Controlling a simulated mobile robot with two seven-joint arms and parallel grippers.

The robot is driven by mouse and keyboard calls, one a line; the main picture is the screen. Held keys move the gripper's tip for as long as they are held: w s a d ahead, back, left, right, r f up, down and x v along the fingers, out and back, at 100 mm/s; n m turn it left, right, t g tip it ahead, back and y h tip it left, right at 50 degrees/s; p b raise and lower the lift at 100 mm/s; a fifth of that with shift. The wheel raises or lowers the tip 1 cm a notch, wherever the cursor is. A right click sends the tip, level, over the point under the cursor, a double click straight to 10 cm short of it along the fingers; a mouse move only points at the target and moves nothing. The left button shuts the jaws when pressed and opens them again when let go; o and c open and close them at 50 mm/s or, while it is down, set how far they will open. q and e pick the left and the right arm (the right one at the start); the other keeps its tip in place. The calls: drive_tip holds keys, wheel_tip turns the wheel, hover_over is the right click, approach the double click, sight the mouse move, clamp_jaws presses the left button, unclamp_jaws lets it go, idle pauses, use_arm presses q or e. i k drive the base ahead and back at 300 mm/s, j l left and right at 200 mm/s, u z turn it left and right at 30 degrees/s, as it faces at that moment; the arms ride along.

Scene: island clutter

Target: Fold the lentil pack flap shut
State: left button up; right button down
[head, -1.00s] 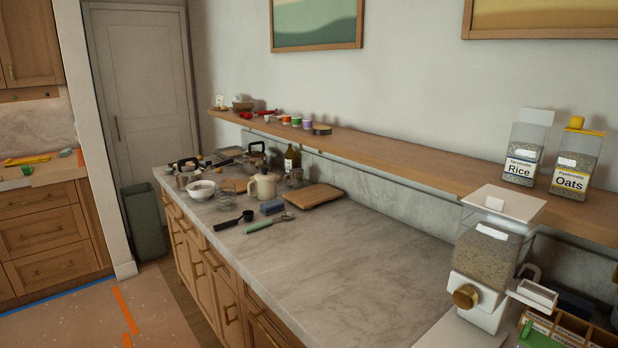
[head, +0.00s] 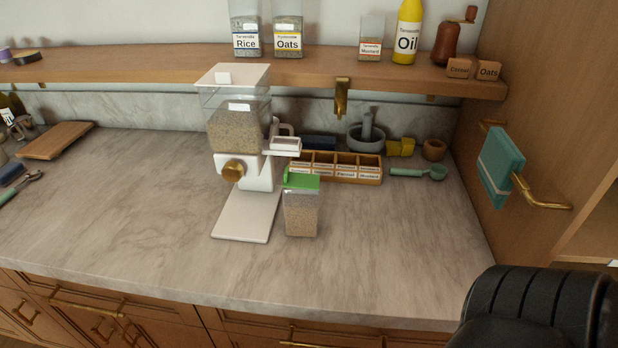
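I cannot make out a pack labelled lentils in the head view. A clear container (head: 301,213) with a green lid (head: 302,181) stands upright on the counter, holding pale grains; I can read no label on it. The green lid looks raised at its left side. Neither of my grippers is in view.
A white dispenser (head: 243,178) with a brass knob stands left of the container on the marble counter (head: 130,205). A wooden spice rack (head: 369,170), mortar (head: 364,139) and green scoop (head: 432,172) are behind. Jars line the shelf (head: 150,70). The counter's left middle is clear.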

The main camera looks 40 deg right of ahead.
sight(296, 180)
drive_tip(key=z, duration=1.3)
